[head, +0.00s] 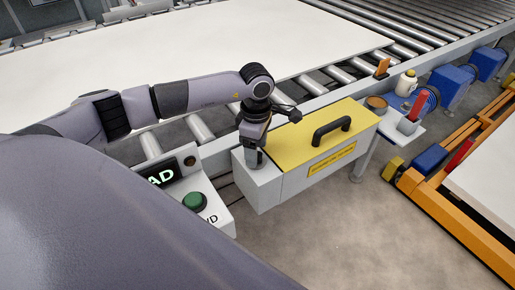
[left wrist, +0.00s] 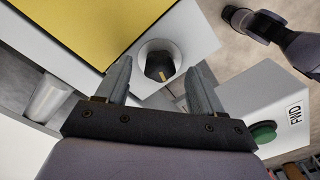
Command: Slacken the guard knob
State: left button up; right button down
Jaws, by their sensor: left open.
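The guard knob (left wrist: 160,66) is black with a yellow mark. It sits on a round pale collar on the light grey end (left wrist: 185,45) of the guard box, beside the yellow cover (left wrist: 70,25). My left gripper (left wrist: 164,70) is open, with one finger on each side of the knob in the left wrist view. I cannot tell whether the fingers touch it. In the head view my left gripper (head: 255,160) points down at the grey end (head: 262,188) of the box and hides the knob. The yellow cover (head: 325,140) carries a black handle (head: 332,129). My right gripper is not in view.
A control box with a green button (head: 195,201) and a lit display (head: 161,175) stands close left of the guard box. Behind lies a large white sheet (head: 200,50) on rollers. A small shelf (head: 400,130) with a white bottle (head: 406,83) is at right.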

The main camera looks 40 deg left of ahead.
pick_arm(q)
jog(key=shift+f, duration=0.6)
jog(key=c, duration=1.1)
jog(key=shift+o, duration=0.2)
jog(key=n, duration=0.3)
jog(key=shift+b, duration=0.3)
jog(key=shift+w+n, duration=0.1)
jog(key=shift+n, duration=1.6)
jog(key=o, duration=1.1)
jog(key=shift+c, duration=0.2)
